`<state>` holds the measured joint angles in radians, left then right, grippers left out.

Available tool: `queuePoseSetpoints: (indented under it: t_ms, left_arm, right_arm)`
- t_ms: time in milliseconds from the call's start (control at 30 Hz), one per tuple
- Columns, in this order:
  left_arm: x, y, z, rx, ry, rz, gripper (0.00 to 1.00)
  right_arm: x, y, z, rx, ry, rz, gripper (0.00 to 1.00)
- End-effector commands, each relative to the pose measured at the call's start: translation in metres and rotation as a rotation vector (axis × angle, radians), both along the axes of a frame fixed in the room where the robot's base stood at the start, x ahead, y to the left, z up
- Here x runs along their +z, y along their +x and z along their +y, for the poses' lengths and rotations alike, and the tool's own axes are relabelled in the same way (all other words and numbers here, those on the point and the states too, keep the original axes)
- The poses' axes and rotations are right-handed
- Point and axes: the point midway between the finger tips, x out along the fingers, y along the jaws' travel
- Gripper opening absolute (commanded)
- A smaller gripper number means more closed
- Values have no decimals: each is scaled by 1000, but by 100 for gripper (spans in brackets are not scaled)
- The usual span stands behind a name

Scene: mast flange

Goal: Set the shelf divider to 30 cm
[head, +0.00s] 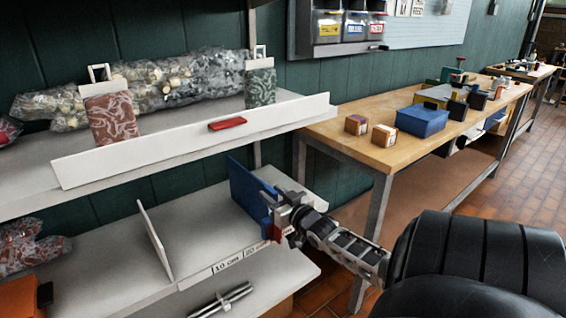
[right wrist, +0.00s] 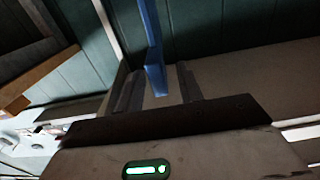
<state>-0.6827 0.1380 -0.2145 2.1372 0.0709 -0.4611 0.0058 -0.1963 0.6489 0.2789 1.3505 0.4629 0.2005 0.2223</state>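The blue shelf divider (head: 245,188) stands upright on the lower shelf (head: 195,232), near its right end. My right gripper (head: 272,205) is at the divider's front edge. In the right wrist view the divider (right wrist: 152,45) reaches down between the two fingers of the right gripper (right wrist: 156,88). Gaps show on both sides of it, so the fingers are open around it, not clamped. Labels reading 10 cm (head: 227,266) and 20 cm (head: 257,248) sit on the shelf's front edge. A small red part shows beside the gripper; any 30 cm label is hidden or unreadable. My left gripper is out of view.
A thin white upright panel (head: 154,240) stands left on the lower shelf. The upper shelf's white front lip (head: 120,160) overhangs behind and above my gripper. A wooden workbench (head: 365,160) with boxes stands to the right. Metal rods (head: 225,299) lie below.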

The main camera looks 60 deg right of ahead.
Motion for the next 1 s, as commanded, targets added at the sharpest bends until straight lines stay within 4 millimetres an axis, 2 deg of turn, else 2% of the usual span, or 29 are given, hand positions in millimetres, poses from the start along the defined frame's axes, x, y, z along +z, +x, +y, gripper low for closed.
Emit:
queuePoseSetpoints:
  t_ms: [167, 600, 800, 1000]
  left_arm:
    - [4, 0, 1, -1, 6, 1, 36]
    - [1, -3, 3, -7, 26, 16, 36]
    - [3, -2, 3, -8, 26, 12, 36]
    - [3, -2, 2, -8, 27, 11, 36]
  right_arm:
    - [0, -23, 8, 0, 2, 5, 36]
    - [-1, -121, 39, -2, 2, 5, 36]
    - [0, -144, 47, -1, 1, 2, 36]
    - [0, -150, 49, -1, 0, 0, 36]
